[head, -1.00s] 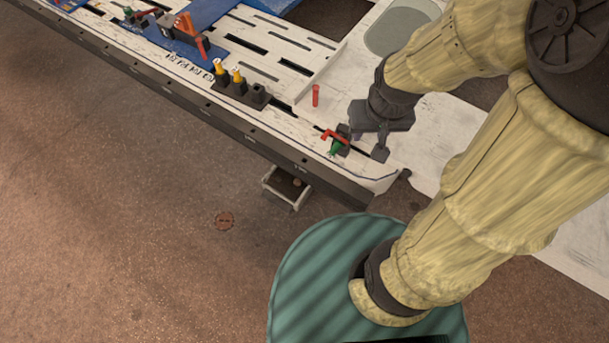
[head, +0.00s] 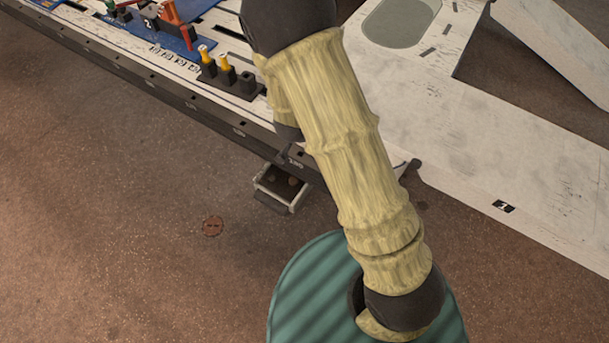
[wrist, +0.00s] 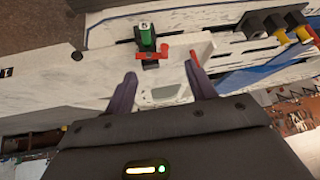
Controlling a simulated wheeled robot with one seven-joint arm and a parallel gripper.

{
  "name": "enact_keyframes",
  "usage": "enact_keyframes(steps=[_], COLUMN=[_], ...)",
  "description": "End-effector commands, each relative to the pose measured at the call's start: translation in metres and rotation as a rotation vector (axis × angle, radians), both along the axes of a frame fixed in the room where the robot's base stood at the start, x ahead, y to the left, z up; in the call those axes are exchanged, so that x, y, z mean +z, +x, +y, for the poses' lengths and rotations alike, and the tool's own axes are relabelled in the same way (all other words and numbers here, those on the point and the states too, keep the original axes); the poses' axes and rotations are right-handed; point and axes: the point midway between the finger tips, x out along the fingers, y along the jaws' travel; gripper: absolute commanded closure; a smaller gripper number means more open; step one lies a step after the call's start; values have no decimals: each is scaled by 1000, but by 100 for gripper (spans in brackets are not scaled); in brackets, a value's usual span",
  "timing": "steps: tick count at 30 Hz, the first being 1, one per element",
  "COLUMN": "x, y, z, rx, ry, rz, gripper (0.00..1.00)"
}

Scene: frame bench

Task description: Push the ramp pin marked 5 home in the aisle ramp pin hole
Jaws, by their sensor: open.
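The top carries a dark mark that looks like a 5. A red lever (wrist: 164,54) sits against the socket. How deep the pin sits, I cannot tell. My gripper (wrist: 161,84) is open and empty, its two fingers below the pin in the picture and apart from it. In the head view my arm hides the gripper, the green pin and its socket.
Yellow pins (head: 225,63) stand in dark blocks along the bench edge (head: 190,100). A small tray (head: 288,207) juts out below the edge.

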Motion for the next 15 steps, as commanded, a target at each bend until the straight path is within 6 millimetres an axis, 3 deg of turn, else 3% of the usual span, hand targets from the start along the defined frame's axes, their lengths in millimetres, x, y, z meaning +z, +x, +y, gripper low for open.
enact_keyframes(steps=[1,6,10,15], x=[-43,-117,-158,-177], y=[2,8,5,1], z=[5,10,11,10], rx=[-21,-109,-154,-186], ry=[-42,-192,-309,-400], rz=[-30,-175,-301,-411], gripper=[44,44,44,44])
